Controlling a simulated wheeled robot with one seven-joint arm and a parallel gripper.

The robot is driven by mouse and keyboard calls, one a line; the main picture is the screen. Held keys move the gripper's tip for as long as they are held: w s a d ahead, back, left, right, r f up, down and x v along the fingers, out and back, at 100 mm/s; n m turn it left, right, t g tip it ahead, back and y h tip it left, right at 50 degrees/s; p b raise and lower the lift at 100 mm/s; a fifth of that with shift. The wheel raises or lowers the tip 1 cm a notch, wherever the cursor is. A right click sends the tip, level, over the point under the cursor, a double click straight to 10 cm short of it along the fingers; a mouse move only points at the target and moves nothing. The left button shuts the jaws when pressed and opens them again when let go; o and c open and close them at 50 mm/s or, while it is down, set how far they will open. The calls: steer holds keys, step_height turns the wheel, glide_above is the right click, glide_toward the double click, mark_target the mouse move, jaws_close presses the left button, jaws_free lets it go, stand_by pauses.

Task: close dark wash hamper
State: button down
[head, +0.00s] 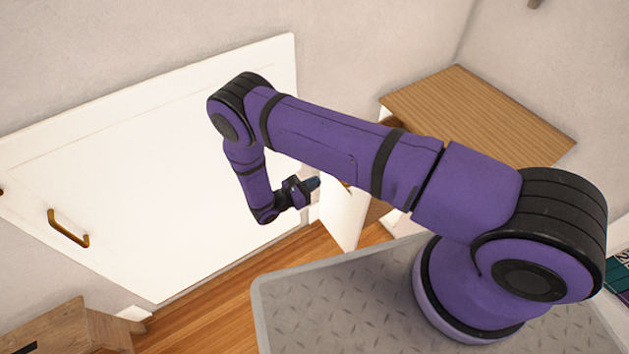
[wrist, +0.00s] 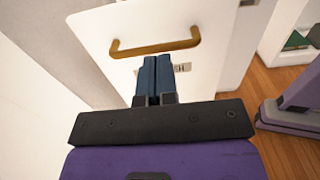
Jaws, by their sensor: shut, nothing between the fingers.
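The hamper looks like a wood-topped cabinet (head: 480,112) against the wall in the head view. Its white front panel (head: 343,218) stands out open from the body, and my arm hides part of the cabinet. In the wrist view the white panel (wrist: 225,62) fills the upper middle, with a brass-coloured bar handle (wrist: 155,47) and a small dark-printed label (wrist: 182,67). My gripper (head: 316,183) is shut and empty beside the panel. In the wrist view its blue fingertips (wrist: 154,60) are together just below the handle; whether they touch the panel cannot be told.
A large white door (head: 150,170) with a brass handle (head: 68,228) is on the left. A wooden piece of furniture (head: 65,330) is at the lower left. Wood floor (head: 205,310) shows between them and my base. Dark green items are at the right edge.

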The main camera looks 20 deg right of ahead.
steer(key=x, duration=1.1)
steer(key=x, duration=2.8)
steer(key=shift+d, duration=0.3)
steer(key=shift+w+d, duration=0.1)
steer(key=shift+w, duration=0.05)
steer(key=v, duration=1.4)
steer(key=shift+a, duration=0.35)
